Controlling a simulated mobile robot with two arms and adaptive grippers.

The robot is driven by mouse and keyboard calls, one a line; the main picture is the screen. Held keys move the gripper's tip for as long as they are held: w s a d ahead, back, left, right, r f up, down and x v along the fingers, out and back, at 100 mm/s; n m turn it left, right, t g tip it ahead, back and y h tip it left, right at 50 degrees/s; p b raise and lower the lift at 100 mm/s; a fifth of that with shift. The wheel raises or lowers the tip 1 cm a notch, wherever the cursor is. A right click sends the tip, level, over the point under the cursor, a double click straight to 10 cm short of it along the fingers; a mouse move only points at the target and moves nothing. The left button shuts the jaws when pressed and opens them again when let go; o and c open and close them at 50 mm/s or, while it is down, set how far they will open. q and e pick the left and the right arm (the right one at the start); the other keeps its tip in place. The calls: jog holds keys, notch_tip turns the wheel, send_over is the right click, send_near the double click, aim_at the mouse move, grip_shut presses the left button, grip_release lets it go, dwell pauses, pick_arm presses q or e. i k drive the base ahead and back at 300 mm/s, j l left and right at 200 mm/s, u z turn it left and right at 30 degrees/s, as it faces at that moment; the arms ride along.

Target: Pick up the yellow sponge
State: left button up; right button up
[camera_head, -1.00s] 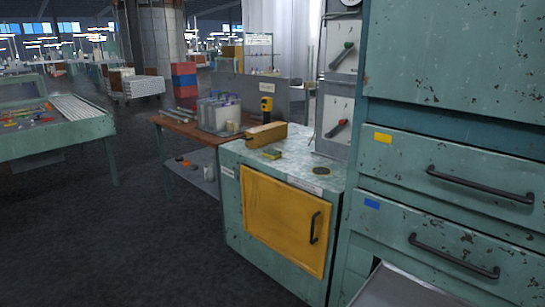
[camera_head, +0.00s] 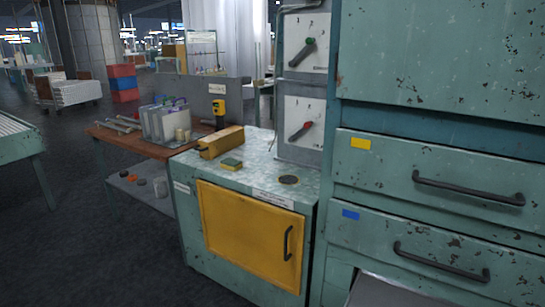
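A small yellow sponge (camera_head: 231,163) with a dark green side lies flat on the top of the teal cabinet (camera_head: 258,173) with the yellow door (camera_head: 248,230). It is just in front of a larger yellow-brown block (camera_head: 220,142) on the same top. A dark round disc (camera_head: 288,179) lies to the right of the sponge. Neither of my grippers shows in the head view.
A control panel with a red-handled lever (camera_head: 301,131) stands behind the cabinet top. A drawer cabinet (camera_head: 440,185) rises at right. A brown bench (camera_head: 135,140) with grey bins adjoins at left. Dark floor (camera_head: 75,240) is free in front and left.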

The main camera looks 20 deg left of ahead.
aim_at(232, 165)
jog(key=i+j+z, duration=0.2)
jog(key=j, duration=0.25)
jog(key=i+j+z, duration=0.15)
jog(key=j, duration=0.3)
jog(key=i+j+z, duration=0.2)
jog(key=j, duration=0.3)
jog(key=i+j+z, duration=0.15)
jog(key=j, duration=0.4)
jog(key=j+z, duration=0.2)
jog(key=j, duration=0.3)
jog(key=i+j+z, duration=0.15)
jog(key=j, duration=0.4)
